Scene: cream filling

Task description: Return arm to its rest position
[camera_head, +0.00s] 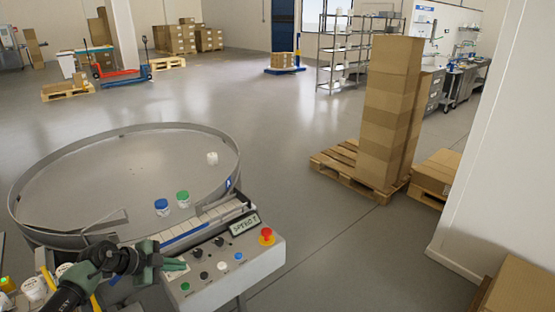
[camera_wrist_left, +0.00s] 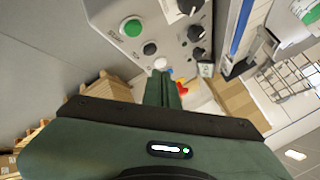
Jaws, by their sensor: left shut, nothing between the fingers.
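My left gripper (camera_head: 184,265) is at the lower left of the head view, in front of the left end of a grey control panel (camera_head: 252,262). It also shows in the left wrist view (camera_wrist_left: 162,82), its two green fingers together with nothing between them. The panel carries a green button (camera_head: 185,287), black knobs, a blue button, a white button, a small display (camera_head: 244,224) and a red mushroom button (camera_head: 266,237). I cannot tell whether the fingertips touch the panel. My right gripper is not in view.
Behind the panel is a round metal turntable (camera_head: 110,170) with a raised rim. On it stand a blue-lidded jar (camera_head: 162,207), a green-lidded jar (camera_head: 183,199) and a white jar (camera_head: 212,158). Stacked boxes (camera_head: 388,110) stand on a pallet at right. The floor between is clear.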

